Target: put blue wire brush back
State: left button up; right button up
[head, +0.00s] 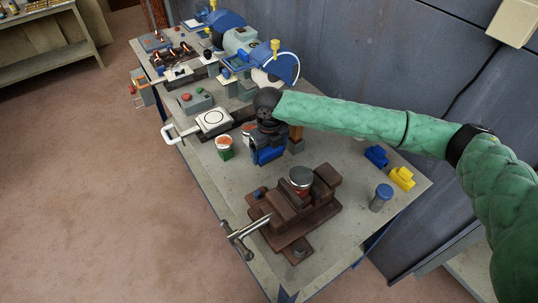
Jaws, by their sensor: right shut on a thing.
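My right gripper (267,134) hangs at the end of the green padded arm, pointing down over the middle of the workbench (337,220). It is shut on a dark and blue thing (268,153), which looks like the blue wire brush. Its bristles cannot be made out, and the gripper hides part of it. I cannot tell whether it touches the bench. A blue block (377,156) and a yellow block (402,178) of similar shape sit at the bench's right side, apart from the gripper. My left gripper is not in view.
A brown vise (295,210) stands at the near end. A green-based pot (224,147) is left of the gripper, and a brown upright piece (296,132) is close on its right. A blue-topped cylinder (381,197) is near the right edge. A bench grinder (240,42) stands farther back.

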aim_at(269, 157)
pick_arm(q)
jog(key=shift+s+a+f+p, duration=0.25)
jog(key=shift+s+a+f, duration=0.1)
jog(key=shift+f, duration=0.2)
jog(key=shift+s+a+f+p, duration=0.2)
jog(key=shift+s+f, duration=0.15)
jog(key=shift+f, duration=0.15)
pick_arm(e)
jog(key=shift+f, duration=1.6)
jog(key=shift+f, duration=0.1)
jog(key=o, duration=0.8)
jog(key=shift+c, duration=0.2)
jog(key=shift+r, duration=0.3)
notch_tip(269, 157, up, 10)
jog(key=b, duration=0.4)
jog(key=shift+r, duration=0.15)
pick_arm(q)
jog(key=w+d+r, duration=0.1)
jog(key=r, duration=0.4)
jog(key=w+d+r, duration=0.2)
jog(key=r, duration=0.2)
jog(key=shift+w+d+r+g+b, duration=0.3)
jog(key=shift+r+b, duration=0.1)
pick_arm(e)
jog(key=shift+r, duration=0.65)
